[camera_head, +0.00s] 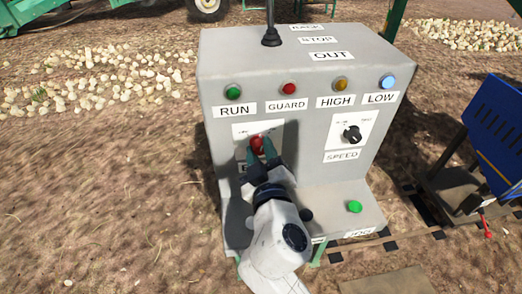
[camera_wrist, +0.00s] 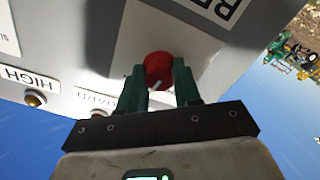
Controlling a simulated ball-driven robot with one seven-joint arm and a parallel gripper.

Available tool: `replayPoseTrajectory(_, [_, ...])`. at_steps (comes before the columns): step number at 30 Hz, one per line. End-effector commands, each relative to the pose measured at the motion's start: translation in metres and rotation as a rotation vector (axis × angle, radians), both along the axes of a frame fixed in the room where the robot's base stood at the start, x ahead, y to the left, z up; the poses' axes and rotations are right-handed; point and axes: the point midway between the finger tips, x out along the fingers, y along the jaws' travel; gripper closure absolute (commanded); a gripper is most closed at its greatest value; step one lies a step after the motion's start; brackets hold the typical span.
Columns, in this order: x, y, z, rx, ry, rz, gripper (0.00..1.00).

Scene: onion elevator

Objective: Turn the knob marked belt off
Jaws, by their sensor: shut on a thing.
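The red knob (camera_head: 257,145) sits on a white plate on the front of the grey control box (camera_head: 226,60), left of centre. The label below it is mostly hidden by my arm. In the wrist view the red knob (camera_wrist: 158,70) has a pale pointer line, and a label starting with "BE" (camera_wrist: 215,8) is partly cut off beside it. My gripper (camera_head: 262,157) is at the knob, its green fingers on both sides of it. The wrist view shows the fingers (camera_wrist: 159,88) shut on the knob.
A black speed knob (camera_head: 352,134) is to the right on the same face. Lamps above read RUN, GUARD, HIGH and LOW. A green button (camera_head: 354,207) is on the lower ledge. A black lever (camera_head: 271,36) stands on top. A blue machine (camera_head: 497,125) is at the right.

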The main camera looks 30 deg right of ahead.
Motion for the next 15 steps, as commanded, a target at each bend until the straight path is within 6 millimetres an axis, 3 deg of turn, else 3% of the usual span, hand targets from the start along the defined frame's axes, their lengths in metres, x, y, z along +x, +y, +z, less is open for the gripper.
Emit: replayPoseTrajectory(15, [-0.0001,0.0006,0.0011,-0.467,0.153,0.002,0.98])
